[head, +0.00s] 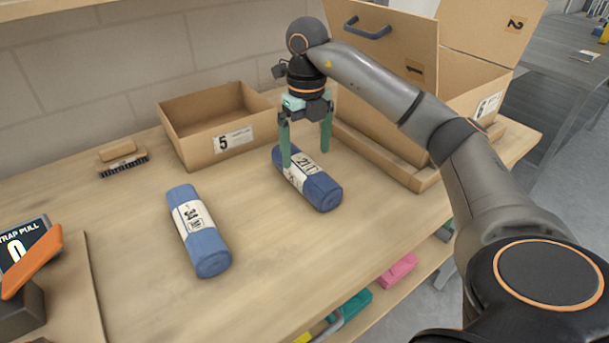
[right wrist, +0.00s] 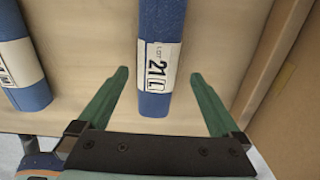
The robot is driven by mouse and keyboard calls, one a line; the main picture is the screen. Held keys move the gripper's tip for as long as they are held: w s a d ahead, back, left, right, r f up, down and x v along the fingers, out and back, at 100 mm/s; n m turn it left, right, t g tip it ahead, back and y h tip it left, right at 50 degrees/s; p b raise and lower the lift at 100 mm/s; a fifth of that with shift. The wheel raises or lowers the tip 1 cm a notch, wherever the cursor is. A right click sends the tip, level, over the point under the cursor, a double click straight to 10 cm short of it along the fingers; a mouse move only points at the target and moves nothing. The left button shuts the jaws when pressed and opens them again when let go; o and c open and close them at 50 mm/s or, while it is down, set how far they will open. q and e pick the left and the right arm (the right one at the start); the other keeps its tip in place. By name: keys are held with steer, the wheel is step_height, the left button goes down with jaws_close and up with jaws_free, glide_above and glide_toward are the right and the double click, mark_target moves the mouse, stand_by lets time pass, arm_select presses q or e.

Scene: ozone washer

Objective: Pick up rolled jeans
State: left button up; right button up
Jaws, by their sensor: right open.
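Two blue rolled jeans with white paper labels lie on the wooden table. The roll labelled 21 (head: 321,190) lies under my right gripper (head: 306,158). The other roll (head: 208,247) lies apart to the left, nearer the front. My right gripper is open and empty, its green fingers pointing down above the labelled 21 roll. In the right wrist view, that roll (right wrist: 156,100) reaches between the two open fingers (right wrist: 160,88), with a gap on each side. The other roll (right wrist: 20,62) shows at the left edge there. My left gripper is not in view.
A cardboard box labelled 5 (head: 205,150) stands behind the rolls. Larger boxes (head: 470,85) stand at the back right, close to my right arm. A brush (head: 122,164) lies at the back left. An orange-handled device (head: 33,262) sits at the left edge. Table between the rolls is clear.

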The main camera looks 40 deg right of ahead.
mark_target(305, 163)
steer(key=f, duration=0.4)
steer(key=shift+a+f, duration=0.2)
steer(key=shift+f, duration=0.1)
steer(key=shift+r, duration=0.1)
jaws_close()
stand_by(0.5)
